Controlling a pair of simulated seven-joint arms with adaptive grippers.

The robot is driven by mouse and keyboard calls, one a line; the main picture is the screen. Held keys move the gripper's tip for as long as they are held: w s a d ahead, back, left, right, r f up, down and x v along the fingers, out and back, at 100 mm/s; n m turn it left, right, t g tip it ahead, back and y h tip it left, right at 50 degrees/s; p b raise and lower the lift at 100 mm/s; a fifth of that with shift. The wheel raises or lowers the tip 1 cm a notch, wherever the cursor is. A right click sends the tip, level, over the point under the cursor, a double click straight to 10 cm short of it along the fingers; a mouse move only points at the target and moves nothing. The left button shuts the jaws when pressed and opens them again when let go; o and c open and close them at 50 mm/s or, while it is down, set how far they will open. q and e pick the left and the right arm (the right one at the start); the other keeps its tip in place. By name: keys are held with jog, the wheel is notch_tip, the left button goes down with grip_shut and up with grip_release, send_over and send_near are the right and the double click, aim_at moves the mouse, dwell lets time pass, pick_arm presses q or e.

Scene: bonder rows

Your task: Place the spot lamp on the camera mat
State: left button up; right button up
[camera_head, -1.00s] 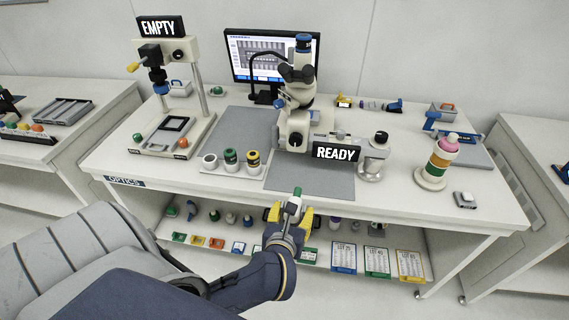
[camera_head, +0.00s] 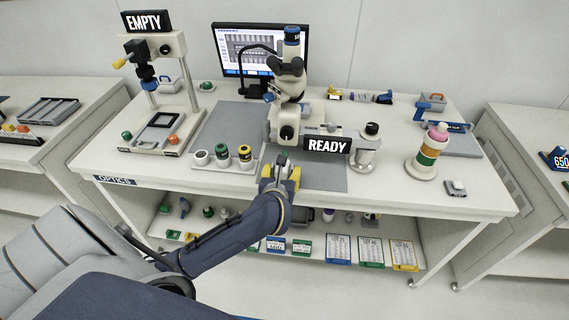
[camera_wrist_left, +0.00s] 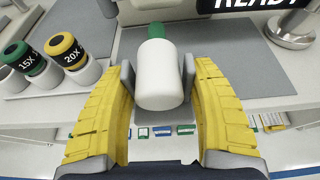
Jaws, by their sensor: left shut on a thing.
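My left gripper (camera_head: 279,172) is shut on a white cylinder with a green end, which I take to be the spot lamp (camera_wrist_left: 160,78). In the left wrist view it sits between the two yellow fingers (camera_wrist_left: 160,108). In the head view the gripper is at the front edge of the bench, by a grey mat (camera_head: 322,178). I cannot tell which one is the camera mat. My right gripper is not in view.
A microscope (camera_head: 288,115) with a READY sign (camera_head: 327,145) stands behind the front mat. An eyepiece rack (camera_head: 222,161) is left of the gripper. A metal post (camera_head: 367,150) and a coloured stack (camera_head: 430,152) stand to the right. The front mat has bare room.

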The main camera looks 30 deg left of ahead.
pick_arm(q)
jog(key=shift+w+a+r, duration=0.1)
jog(key=shift+w+a, duration=0.2)
jog(key=shift+w, duration=0.35)
jog(key=shift+w+a+f, duration=0.1)
jog(key=shift+w+a, duration=0.2)
jog(key=shift+w, duration=0.4)
jog(key=shift+w+a+r, duration=0.1)
jog(key=shift+w+a, duration=0.2)
jog(key=shift+w, duration=0.35)
jog(key=shift+w+a, duration=0.15)
jog(key=shift+w, duration=0.1)
jog(key=shift+f, duration=0.35)
jog(key=shift+f, duration=0.1)
jog(key=o, duration=1.6)
jog(key=shift+s+f, duration=0.1)
jog(key=shift+c, duration=0.2)
